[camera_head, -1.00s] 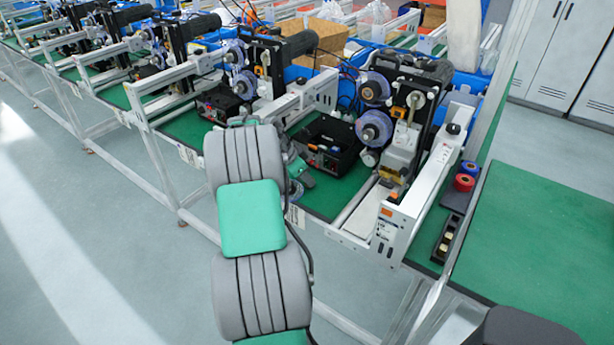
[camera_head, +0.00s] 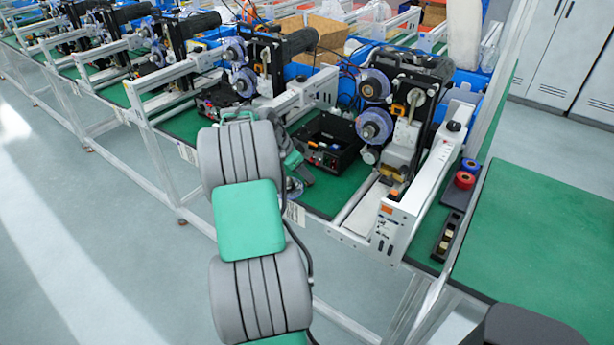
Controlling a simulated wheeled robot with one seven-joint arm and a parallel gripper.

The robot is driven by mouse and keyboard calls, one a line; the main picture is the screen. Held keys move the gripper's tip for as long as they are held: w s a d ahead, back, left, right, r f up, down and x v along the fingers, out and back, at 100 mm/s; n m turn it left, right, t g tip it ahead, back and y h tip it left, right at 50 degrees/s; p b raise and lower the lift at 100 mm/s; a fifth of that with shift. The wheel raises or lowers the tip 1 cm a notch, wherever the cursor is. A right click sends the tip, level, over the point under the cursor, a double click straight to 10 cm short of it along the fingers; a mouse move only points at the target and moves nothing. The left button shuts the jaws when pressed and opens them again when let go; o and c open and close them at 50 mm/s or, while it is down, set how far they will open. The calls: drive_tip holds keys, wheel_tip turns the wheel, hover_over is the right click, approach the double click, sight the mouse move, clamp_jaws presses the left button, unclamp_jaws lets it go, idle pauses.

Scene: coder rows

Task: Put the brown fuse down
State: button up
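My arm, with grey and green links, reaches up from the bottom middle to the front edge of the green bench (camera_head: 180,128). Its far end, with my gripper (camera_head: 302,174), is a small grey and green part just behind the upper link, left of a black box (camera_head: 328,140). The fingertips are mostly hidden or too small to make out, so I cannot see whether they are open or hold anything. I cannot make out a brown fuse. A narrow black holder (camera_head: 446,238) with small pale pieces lies on the bench at the right.
A coder machine (camera_head: 405,110) with purple rolls stands behind the white rail frame (camera_head: 398,228). Red and blue rolls (camera_head: 465,180) sit right of it. Similar machines line the bench to the left. The green surface (camera_head: 545,235) at the right is clear.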

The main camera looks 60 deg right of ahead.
drive_tip(key=v, duration=1)
drive_tip(key=w+a+r+n+t, duration=0.15)
drive_tip(key=w+a+n, duration=0.35)
drive_tip(key=a, duration=0.5)
drive_tip(key=w+a+r+n+t, duration=0.1)
drive_tip(key=w+a+n+t, duration=0.3)
drive_tip(key=a, duration=0.5)
drive_tip(key=s+a+f+n+y, duration=0.1)
drive_tip(key=a+n, duration=0.4)
drive_tip(key=a, duration=0.5)
drive_tip(key=s+a+f+n+y, duration=0.2)
drive_tip(key=a+n, duration=0.3)
drive_tip(key=a, duration=0.5)
drive_tip(key=s+a+f+n+y, duration=0.1)
drive_tip(key=a+n, duration=0.4)
drive_tip(key=a, duration=0.6)
drive_tip(key=shift+s+f+n+t+y, duration=0.3)
drive_tip(key=shift+s+f+t+y, duration=0.15)
drive_tip(key=shift+s, duration=0.8)
drive_tip(key=shift+d, duration=0.1)
